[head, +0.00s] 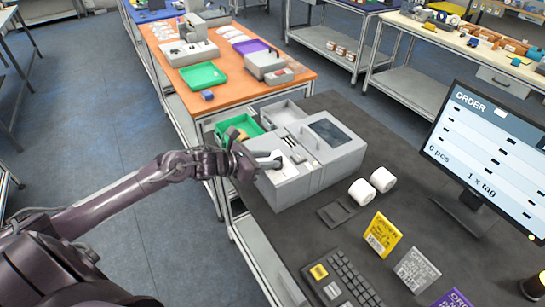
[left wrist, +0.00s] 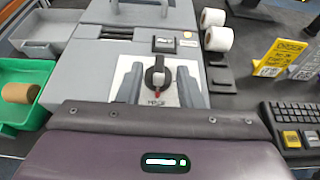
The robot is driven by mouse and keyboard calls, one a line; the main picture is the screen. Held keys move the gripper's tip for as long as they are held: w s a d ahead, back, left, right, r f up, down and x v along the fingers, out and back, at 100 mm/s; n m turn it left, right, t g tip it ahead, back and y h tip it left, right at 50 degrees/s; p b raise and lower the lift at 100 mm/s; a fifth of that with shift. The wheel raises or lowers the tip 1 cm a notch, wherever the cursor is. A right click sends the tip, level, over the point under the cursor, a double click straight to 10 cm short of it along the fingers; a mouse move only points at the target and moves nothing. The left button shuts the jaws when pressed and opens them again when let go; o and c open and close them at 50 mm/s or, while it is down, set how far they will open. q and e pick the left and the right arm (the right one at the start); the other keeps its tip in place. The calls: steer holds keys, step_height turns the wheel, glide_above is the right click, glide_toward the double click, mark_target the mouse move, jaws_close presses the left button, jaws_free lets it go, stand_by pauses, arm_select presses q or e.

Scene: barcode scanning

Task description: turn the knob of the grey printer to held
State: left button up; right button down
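The grey printer (head: 318,165) stands on the dark table, with a dark window in its top. In the left wrist view, the printer (left wrist: 95,65) carries a white plate with a round black knob (left wrist: 157,74). The knob has a light grip bar and a red mark at its lower end. Lettering below the mark is partly visible but too small to read surely. My left gripper (head: 256,164) is at the printer's near left face. Its two fingers (left wrist: 159,84) stand apart on either side of the knob, with gaps visible. My right gripper is out of view.
White rolls (head: 372,185), a keyboard (head: 342,280), small coloured cards (head: 382,235) and a monitor (head: 490,140) stand right of the printer. A green bin (head: 222,132) with a brown roll (left wrist: 18,92) and a grey bin (head: 283,112) sit beside it. An orange table (head: 235,85) is behind.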

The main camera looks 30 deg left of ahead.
arm_select(q)
steer(key=shift+x, duration=0.9)
steer(key=shift+w+f, duration=0.15)
steer(key=shift+w, duration=0.1)
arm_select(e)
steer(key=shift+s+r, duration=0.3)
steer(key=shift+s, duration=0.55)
arm_select(q)
steer(key=shift+c, duration=0.3)
jaws_close()
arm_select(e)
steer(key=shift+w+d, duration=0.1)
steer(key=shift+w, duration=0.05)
